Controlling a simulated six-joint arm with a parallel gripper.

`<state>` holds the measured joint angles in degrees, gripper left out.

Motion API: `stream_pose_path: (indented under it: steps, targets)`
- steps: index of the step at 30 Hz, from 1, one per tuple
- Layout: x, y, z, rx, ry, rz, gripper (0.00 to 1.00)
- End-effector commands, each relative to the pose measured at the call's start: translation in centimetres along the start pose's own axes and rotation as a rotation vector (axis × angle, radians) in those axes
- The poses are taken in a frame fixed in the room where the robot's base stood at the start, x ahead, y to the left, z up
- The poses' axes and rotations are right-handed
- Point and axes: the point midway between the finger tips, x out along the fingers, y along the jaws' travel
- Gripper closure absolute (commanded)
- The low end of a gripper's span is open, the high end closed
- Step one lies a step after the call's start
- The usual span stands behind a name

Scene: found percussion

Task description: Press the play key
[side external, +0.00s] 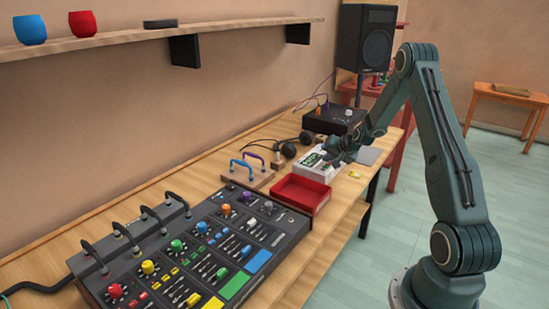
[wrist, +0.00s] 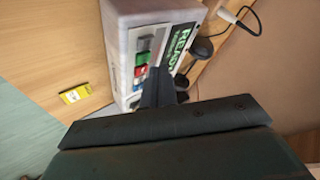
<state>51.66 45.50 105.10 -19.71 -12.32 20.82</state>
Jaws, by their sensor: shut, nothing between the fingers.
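A pale box-shaped device (side external: 318,170) with a green-and-white label sits on the wooden bench. In the wrist view the device (wrist: 122,30) shows a row of small keys on its face: a dark grey one, a green one (wrist: 142,57), a red one and others partly hidden. No marking for play is readable on them. My gripper (side external: 329,160) is shut and empty at the device. In the wrist view my gripper's fingertips (wrist: 157,70) are beside the key row, over the label side. I cannot tell whether they touch the device.
A red tray (side external: 301,194) stands in front of the device, with a large mixer panel (side external: 200,250) nearer. Headphones (side external: 289,150) and a black box (side external: 333,118) lie behind. A small yellow item (wrist: 76,93) lies on bare bench beside the device.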

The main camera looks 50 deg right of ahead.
Motion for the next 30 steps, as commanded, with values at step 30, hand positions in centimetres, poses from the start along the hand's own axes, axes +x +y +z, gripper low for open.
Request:
stream_pose_path:
  steps: [30]
  targets:
    - [0.77,0.56,0.58,0.0,-0.001,0.0,1.0]
